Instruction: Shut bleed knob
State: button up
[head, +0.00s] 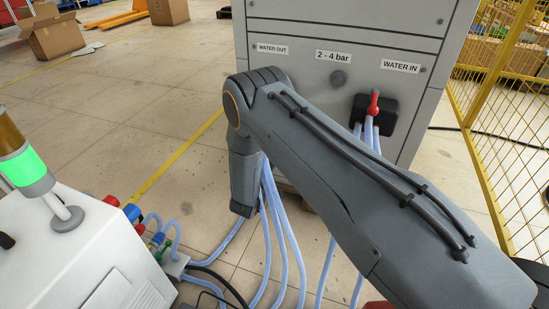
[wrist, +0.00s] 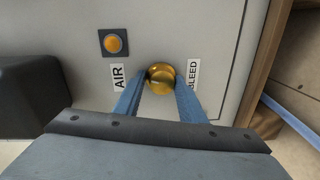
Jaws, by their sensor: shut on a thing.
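The bleed knob (wrist: 161,78) is a round brass-gold knob on a light grey panel in the wrist view, between the "AIR" label and the "BLEED" label (wrist: 194,74). My gripper (wrist: 160,84) has its two blue fingers on either side of the knob, shut on it. The finger tips partly cover the knob's sides. In the head view the knob and my gripper are hidden behind my own arm.
An orange button (wrist: 114,43) on a dark square plate sits left of the knob. A dark box (wrist: 30,95) juts out farther left. The grey cabinet (head: 290,70) has a red-handled valve (head: 374,104). Blue hoses (head: 285,240) cross the floor. A yellow mesh fence (head: 490,130) stands right.

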jog(key=shift+a+f+n, duration=0.1)
jog(key=shift+a+n, duration=0.05)
jog(key=shift+n, duration=0.65)
jog(key=shift+a+n, duration=0.15)
jog(key=shift+n, duration=0.65)
jog(key=shift+d, duration=0.2)
jog(key=o, duration=0.9)
jog(key=shift+d+f, duration=0.1)
jog(key=shift+o, duration=0.2)
jog(key=p+v, duration=0.2)
jog(key=v, duration=0.5)
jog(key=shift+s+a+p, duration=0.25)
jog(key=shift+s+p, duration=0.05)
jog(key=shift+p, duration=0.05)
